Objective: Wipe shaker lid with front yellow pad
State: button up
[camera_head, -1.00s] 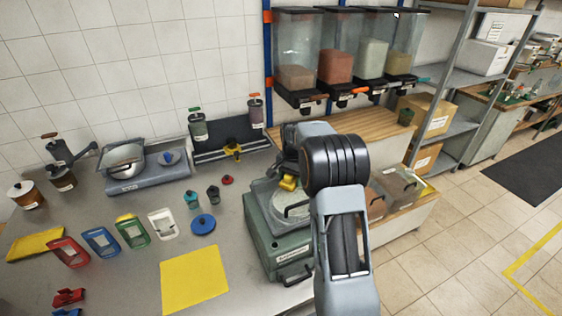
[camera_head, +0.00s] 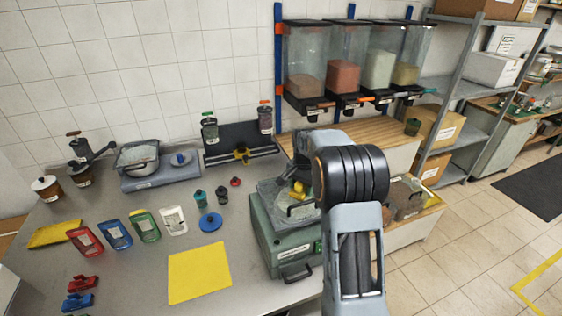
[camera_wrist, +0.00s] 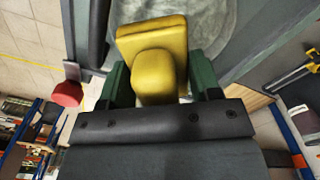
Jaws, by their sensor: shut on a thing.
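The shaker is a green box-shaped machine (camera_head: 292,250) at the right end of the steel bench. Its grey lid (camera_head: 268,188) has a round disc and a dark handle. My gripper (camera_head: 299,192) is over the lid, and my arm hides part of it. In the wrist view my gripper (camera_wrist: 155,82) has its green fingers shut on a yellow pad (camera_wrist: 152,40) with a raised grip block. The grey round disc of the lid (camera_wrist: 215,25) lies just beyond the pad. I cannot tell whether the pad touches it.
A yellow sheet (camera_head: 198,272) lies flat left of the shaker. Red, blue, green and white trays (camera_head: 173,221) and a blue disc (camera_head: 210,223) stand further left. Hoppers (camera_head: 343,65) hang behind. A red knob (camera_wrist: 67,93) shows in the wrist view.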

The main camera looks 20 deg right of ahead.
jog(key=r, duration=0.2)
jog(key=shift+s+d+r, duration=0.1)
jog(key=shift+d+r, duration=0.1)
jog(key=shift+r, duration=0.1)
jog(key=shift+a+r, duration=0.1)
jog(key=shift+r, duration=1.3)
